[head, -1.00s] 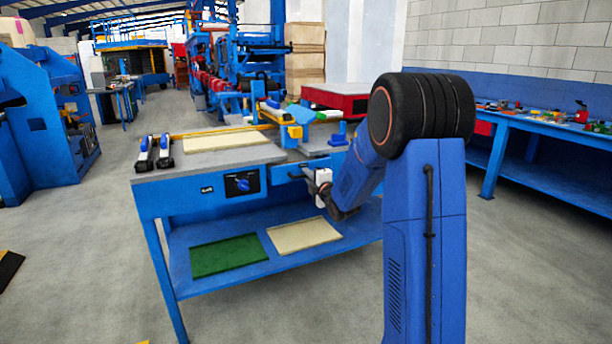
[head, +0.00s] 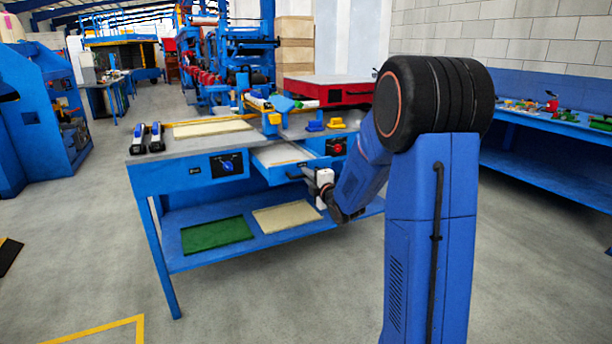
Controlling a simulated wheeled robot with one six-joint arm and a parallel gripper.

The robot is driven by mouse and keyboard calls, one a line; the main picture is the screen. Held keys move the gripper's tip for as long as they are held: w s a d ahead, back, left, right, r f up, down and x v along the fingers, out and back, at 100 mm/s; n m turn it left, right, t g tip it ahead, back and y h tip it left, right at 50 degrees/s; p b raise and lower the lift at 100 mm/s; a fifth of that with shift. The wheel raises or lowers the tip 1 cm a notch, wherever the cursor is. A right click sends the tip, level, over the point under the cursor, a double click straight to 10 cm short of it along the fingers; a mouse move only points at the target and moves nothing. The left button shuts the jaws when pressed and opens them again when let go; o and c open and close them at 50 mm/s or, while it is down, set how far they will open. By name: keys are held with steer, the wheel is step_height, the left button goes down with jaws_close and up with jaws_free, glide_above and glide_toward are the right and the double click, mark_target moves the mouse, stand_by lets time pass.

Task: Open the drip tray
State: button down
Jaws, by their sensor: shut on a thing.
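The drip tray (head: 281,155) is a blue-fronted drawer in the front of the blue workbench (head: 172,183). It is pulled out and its pale inside shows from above. My gripper (head: 307,177) is at the tray's front and shut on its dark handle (head: 294,176). The fingertips are small in this view and partly hidden by my wrist. My arm covers part of the bench to the right of the tray.
A panel with a blue knob (head: 227,165) is left of the tray, and a red knob (head: 337,149) is right of it. A green sheet (head: 217,235) and a cream sheet (head: 286,219) lie on the lower shelf. Open grey floor lies in front.

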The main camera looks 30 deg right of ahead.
steer(key=c, duration=1.8)
jaws_free()
steer(key=s, duration=1.2)
steer(key=s+a+f+m+g, duration=0.1)
steer(key=s+a+m+g, duration=0.3)
steer(key=s, duration=0.8)
steer(key=s+a+f+m+g, duration=0.1)
steer(key=s+a+m+g, duration=0.3)
steer(key=s, duration=0.9)
steer(key=s+a+f+m+g, duration=0.1)
steer(key=s+a+m+g, duration=0.4)
steer(key=s+a+m, duration=0.3)
steer(key=shift+s+a+f+m, duration=0.15)
steer(key=shift+s+m, duration=0.35)
steer(key=shift+s, duration=0.65)
steer(key=shift+s+d+f+m, duration=0.1)
steer(key=shift+s+f+m, duration=0.3)
steer(key=shift+s, duration=0.75)
